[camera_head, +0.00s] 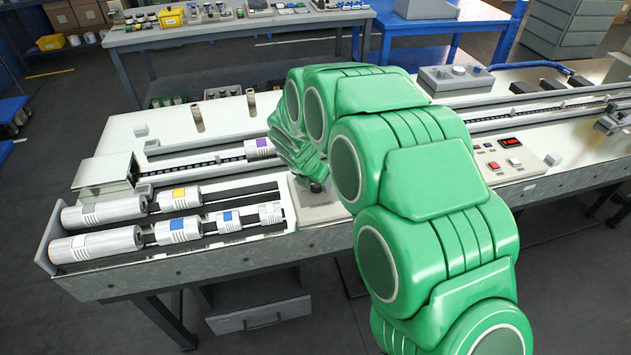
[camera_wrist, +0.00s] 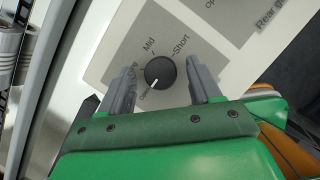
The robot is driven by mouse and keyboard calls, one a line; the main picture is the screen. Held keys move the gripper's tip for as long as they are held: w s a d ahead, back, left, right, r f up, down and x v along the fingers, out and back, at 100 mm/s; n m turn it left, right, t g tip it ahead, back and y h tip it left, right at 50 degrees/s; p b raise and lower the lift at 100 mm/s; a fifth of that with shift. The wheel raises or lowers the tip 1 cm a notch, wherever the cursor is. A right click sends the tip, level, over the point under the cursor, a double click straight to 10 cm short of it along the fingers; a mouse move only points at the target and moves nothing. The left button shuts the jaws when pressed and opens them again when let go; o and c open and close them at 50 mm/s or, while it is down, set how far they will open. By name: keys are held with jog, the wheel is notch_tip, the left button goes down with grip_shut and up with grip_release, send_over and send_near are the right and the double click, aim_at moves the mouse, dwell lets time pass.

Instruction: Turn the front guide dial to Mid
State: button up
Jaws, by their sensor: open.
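The front guide dial (camera_wrist: 160,71) is a round black knob with a white pointer mark on a grey label plate (camera_wrist: 115,60). The mark points down-left in the wrist view, toward a partly covered word. "Mid" and "Short" are readable above the knob; another word at left is partly hidden by a finger. My gripper (camera_wrist: 161,76) is open, with one finger on each side of the dial; I cannot tell whether they touch it. In the head view my gripper (camera_head: 316,186) is over the grey plate (camera_head: 322,210) at the machine's front edge, and the dial is hidden.
A neighbouring plate reading "Rear g..." (camera_wrist: 268,14) lies at the wrist view's upper right. Rolls (camera_head: 97,244) lie on the machine left of my gripper. A control box with a red display (camera_head: 508,160) stands right of my arm.

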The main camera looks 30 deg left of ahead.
jog(key=c, duration=1)
